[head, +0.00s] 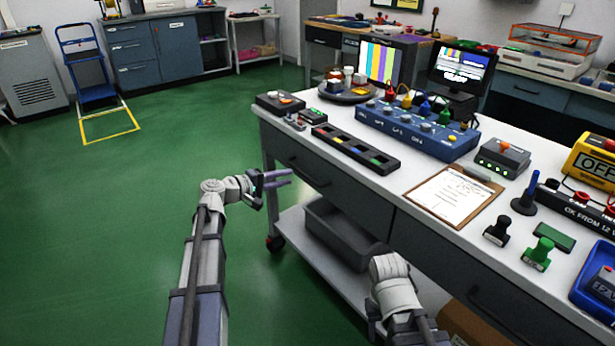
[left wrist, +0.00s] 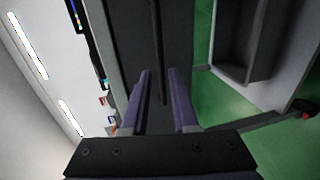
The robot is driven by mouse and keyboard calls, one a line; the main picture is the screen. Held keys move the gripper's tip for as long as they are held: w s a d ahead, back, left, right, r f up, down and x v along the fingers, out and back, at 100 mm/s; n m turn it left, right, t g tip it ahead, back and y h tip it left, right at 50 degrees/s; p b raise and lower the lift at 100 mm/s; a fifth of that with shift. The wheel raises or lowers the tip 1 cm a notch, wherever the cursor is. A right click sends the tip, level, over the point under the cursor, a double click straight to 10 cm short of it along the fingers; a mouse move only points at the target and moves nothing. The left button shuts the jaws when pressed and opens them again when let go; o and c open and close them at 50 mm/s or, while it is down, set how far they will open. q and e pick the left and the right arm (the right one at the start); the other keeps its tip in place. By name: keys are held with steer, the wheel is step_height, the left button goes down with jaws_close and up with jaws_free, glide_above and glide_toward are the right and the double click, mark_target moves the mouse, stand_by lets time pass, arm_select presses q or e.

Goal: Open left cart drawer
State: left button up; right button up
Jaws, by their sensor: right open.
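The cart's left drawer (head: 338,195) has a dark grey front with a long dark handle (head: 308,173) and looks shut. My left gripper (head: 290,177) is open in front of the drawer's left part, its purple fingers pointing at the handle. In the left wrist view, the drawer front (left wrist: 178,40) fills the middle and the handle (left wrist: 157,50) runs down between the two open fingers (left wrist: 158,100). I see no contact with the handle. My right gripper (head: 378,250) is low before the cart, mostly hidden by its wrist and dark against the drawer fronts; it is open and nothing shows in it.
The white cart top (head: 385,182) carries a blue test box (head: 415,130), a black slotted tray (head: 355,149), a clipboard (head: 453,194) and stamps. A grey bin (head: 335,236) sits on the lower shelf (head: 300,232).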

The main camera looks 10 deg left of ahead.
mark_target(303, 172)
arm_select(q)
steer(key=b+x, duration=0.1)
steer(key=x, duration=0.6)
steer(key=shift+w+d+f, duration=0.1)
steer(key=shift+w+f, duration=0.05)
jaws_close()
stand_by(1.3)
